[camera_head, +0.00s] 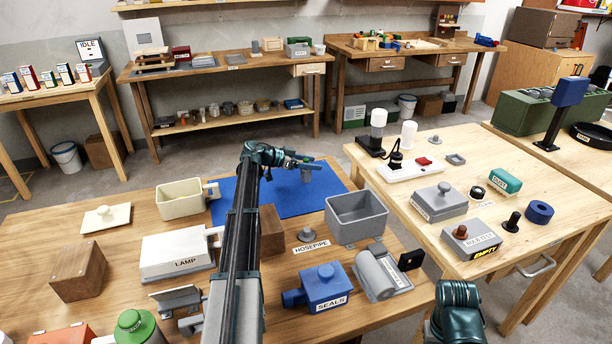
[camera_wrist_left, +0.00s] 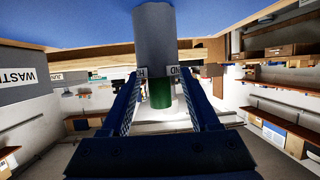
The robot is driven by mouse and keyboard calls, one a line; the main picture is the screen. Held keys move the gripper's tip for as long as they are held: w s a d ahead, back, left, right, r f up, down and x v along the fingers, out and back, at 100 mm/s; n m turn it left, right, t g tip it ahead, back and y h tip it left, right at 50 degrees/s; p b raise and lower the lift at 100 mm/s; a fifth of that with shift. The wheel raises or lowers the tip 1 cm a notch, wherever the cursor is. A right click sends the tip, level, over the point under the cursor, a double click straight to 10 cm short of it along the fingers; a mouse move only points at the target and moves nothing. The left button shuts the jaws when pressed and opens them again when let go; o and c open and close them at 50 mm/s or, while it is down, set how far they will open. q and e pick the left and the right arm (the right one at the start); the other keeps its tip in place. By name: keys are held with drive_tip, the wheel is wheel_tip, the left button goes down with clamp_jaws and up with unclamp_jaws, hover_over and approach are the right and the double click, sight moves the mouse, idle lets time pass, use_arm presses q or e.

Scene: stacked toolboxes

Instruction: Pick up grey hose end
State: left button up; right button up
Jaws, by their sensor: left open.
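The grey hose end (camera_head: 306,175) is a small grey cylinder at the blue mat, just under my left gripper (camera_head: 312,164). My left gripper is open, with one finger on each side of the cylinder. I cannot tell whether either finger touches it. My right gripper is out of view.
The blue mat (camera_head: 232,212) is mostly clear. Near it are a grey open bin (camera_head: 356,225), a cream bin (camera_head: 181,207), a brown block (camera_head: 271,230) and a grey knobbed piece (camera_head: 306,234) by the HOSEPIPE label. A blue SEALS box (camera_head: 324,284) stands nearer.

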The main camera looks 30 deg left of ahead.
use_arm(q)
drive_tip(key=shift+w+d+f, duration=0.2)
drive_tip(key=shift+w+d, duration=0.1)
drive_tip(key=shift+w, duration=0.15)
clamp_jaws()
drive_tip(key=shift+r, duration=0.25)
wheel_tip(320, 180, up, 2)
drive_tip(key=p, duration=0.2)
drive_tip(key=shift+r+p, duration=0.15)
drive_tip(key=shift+p, duration=0.2)
drive_tip(key=s+d+r+p, duration=0.1)
drive_tip(key=s+d, duration=0.1)
drive_tip(key=s, duration=0.5)
drive_tip(key=s+d+r+p, duration=0.1)
drive_tip(key=s+d, duration=0.1)
drive_tip(key=s, duration=0.6)
drive_tip(key=shift+s+r, duration=0.15)
drive_tip(key=shift+s, duration=0.15)
